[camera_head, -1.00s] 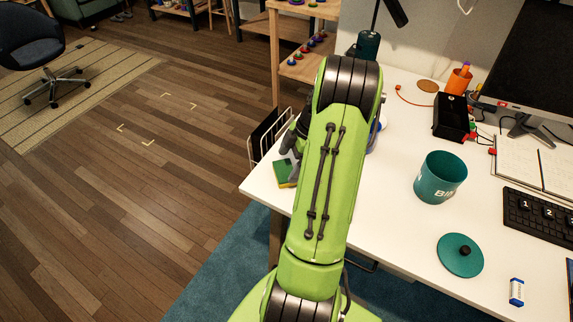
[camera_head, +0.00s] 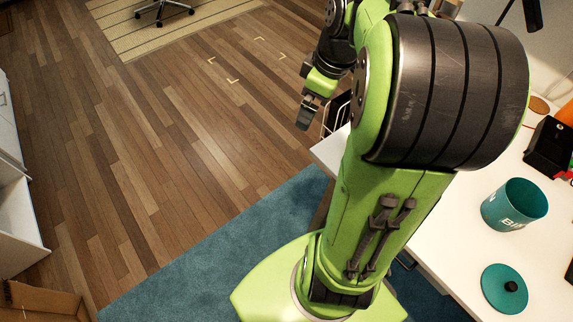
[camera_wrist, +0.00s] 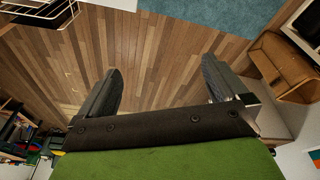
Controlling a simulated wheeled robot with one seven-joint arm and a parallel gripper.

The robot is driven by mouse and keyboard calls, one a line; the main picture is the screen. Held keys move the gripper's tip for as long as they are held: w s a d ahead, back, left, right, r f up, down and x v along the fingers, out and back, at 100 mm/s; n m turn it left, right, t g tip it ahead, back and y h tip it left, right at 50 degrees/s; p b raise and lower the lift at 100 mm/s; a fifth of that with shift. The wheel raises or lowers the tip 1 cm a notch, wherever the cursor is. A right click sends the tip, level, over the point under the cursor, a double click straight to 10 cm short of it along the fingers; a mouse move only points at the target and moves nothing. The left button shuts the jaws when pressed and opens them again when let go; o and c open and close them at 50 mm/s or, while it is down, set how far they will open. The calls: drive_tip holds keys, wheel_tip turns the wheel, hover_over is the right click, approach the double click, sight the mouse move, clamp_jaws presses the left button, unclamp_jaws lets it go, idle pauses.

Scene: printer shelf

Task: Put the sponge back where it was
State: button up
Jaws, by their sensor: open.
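My gripper (camera_head: 305,115) hangs past the desk's left corner, over the wooden floor, in the head view. In the wrist view my gripper (camera_wrist: 162,70) is open, with its two dark fingers wide apart and only floor between them. I see no sponge in either view now. The desk's left corner area, where a green and yellow sponge showed earlier, is largely hidden behind my arm.
The white desk (camera_head: 440,240) holds a teal canister (camera_head: 514,204), its lid (camera_head: 504,288) and a black box (camera_head: 548,146). A wire rack (camera_head: 336,116) stands beside the desk corner. A cardboard box (camera_head: 40,302) and white shelf (camera_head: 18,215) are at left. The middle floor is clear.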

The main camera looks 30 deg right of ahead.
drive_tip(key=s+a+r+m+t, duration=0.2)
drive_tip(key=s+a+m, duration=0.4)
drive_tip(key=s+a, duration=0.6)
drive_tip(key=a+t, duration=0.1)
drive_tip(key=a, duration=0.2)
drive_tip(key=shift+r+h, duration=0.25)
drive_tip(key=shift+h, duration=0.15)
wheel_tip(320, 180, up, 9)
drive_tip(key=p, duration=0.9)
